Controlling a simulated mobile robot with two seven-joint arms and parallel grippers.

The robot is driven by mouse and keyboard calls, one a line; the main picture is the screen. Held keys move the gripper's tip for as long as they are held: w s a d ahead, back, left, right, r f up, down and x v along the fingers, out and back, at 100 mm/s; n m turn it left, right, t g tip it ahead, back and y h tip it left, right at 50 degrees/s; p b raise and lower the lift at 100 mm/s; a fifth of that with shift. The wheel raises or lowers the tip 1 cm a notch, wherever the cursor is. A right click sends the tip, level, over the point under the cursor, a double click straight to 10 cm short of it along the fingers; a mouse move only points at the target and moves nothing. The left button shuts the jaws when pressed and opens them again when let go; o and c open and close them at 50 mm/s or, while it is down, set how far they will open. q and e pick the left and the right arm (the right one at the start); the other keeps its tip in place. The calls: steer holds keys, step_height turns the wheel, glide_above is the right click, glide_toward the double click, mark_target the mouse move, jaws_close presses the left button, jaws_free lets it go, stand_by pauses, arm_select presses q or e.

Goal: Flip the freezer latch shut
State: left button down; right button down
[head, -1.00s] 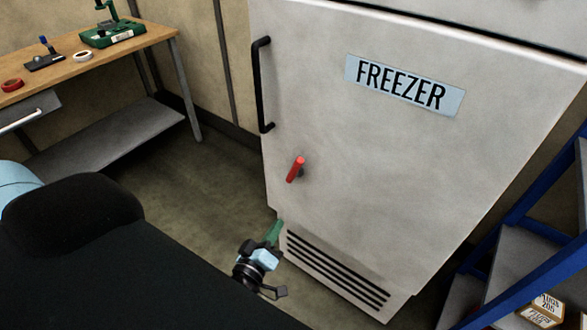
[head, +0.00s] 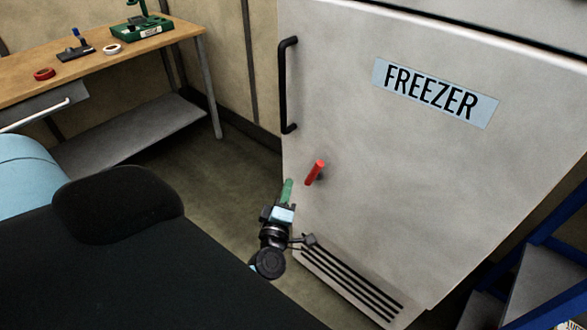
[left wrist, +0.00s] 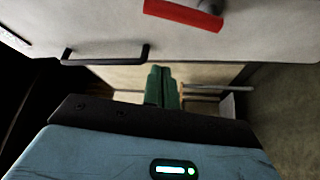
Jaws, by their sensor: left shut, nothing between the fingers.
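The white freezer (head: 400,170) stands with its door closed, a black bar handle (head: 284,85) at the door's left edge. The red latch (head: 315,172) sits low on the door near that edge, tilted with its upper end to the right. My left gripper (head: 288,188), with green fingers, is shut and empty just left of the latch, apart from it in the picture. In the left wrist view the shut fingers (left wrist: 161,85) point ahead, with the red latch (left wrist: 185,12) at the top and the handle (left wrist: 105,53) beyond. My right gripper is not in view.
A wooden workbench (head: 105,65) with tape rolls and a green tool stands at the back left. Bare floor (head: 215,165) lies between bench and freezer.

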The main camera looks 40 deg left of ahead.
mark_target(317, 171)
arm_select(q)
steer(key=w, duration=0.8)
steer(key=shift+w, duration=0.15)
steer(key=shift+d+r, duration=0.1)
steer(key=shift+d, duration=0.05)
steer(key=shift+d+m, duration=0.2)
steer(key=shift+m, duration=0.2)
